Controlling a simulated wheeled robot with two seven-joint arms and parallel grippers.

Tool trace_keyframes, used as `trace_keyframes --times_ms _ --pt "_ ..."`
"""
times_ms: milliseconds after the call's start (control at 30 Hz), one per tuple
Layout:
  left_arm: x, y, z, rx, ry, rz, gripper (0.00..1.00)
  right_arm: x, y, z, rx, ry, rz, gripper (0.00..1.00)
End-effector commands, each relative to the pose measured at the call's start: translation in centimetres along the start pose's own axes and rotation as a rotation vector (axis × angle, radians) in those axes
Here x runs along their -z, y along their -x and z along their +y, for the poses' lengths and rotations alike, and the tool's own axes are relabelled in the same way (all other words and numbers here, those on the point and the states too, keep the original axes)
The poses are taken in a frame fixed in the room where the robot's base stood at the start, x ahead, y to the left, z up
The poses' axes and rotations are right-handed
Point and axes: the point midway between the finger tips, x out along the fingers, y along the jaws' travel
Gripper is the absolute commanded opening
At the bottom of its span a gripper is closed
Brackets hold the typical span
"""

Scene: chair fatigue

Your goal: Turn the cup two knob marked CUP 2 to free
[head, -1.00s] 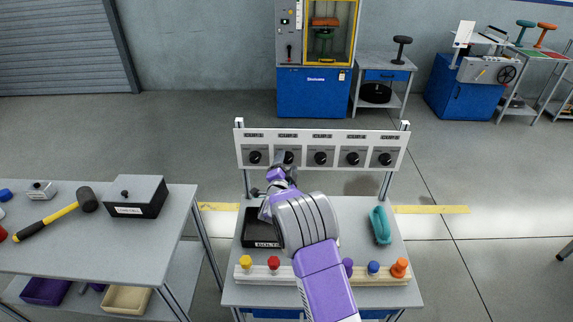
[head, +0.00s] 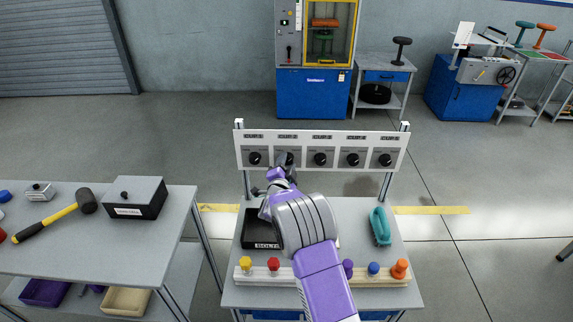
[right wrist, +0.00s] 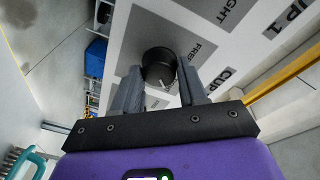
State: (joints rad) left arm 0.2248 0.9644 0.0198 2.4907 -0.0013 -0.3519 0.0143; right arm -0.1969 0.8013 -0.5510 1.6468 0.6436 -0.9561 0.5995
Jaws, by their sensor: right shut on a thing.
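The CUP 2 knob (head: 289,157) is a black round knob, second from the left on the white panel (head: 320,136). In the right wrist view the knob (right wrist: 158,66) sits between my fingers, beside the printed CUP 2 and FREE labels. A small pale mark shows on the knob. My right gripper (head: 284,165) reaches up from below and is shut on the knob. In the head view it hides part of the knob's lower side. My left gripper is not in view.
Similar black knobs sit along the panel, one (head: 254,158) to the left and one (head: 320,159) to the right. Below are a black BOLTS tray (head: 250,239), a rail of coloured knobs (head: 325,280) and a teal tool (head: 380,226). A side table (head: 90,245) stands left.

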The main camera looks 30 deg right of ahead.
Motion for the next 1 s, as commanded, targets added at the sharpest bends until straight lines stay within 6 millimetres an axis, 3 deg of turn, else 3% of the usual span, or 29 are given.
trace_keyframes --times_ms 367,1000 --pt "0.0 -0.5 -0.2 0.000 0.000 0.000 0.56 -0.2 0.0 0.2 0.026 0.210 0.017 0.12" --pt "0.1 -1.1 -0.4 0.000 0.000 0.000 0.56 -0.3 0.0 0.4 0.103 0.809 0.068 0.12"
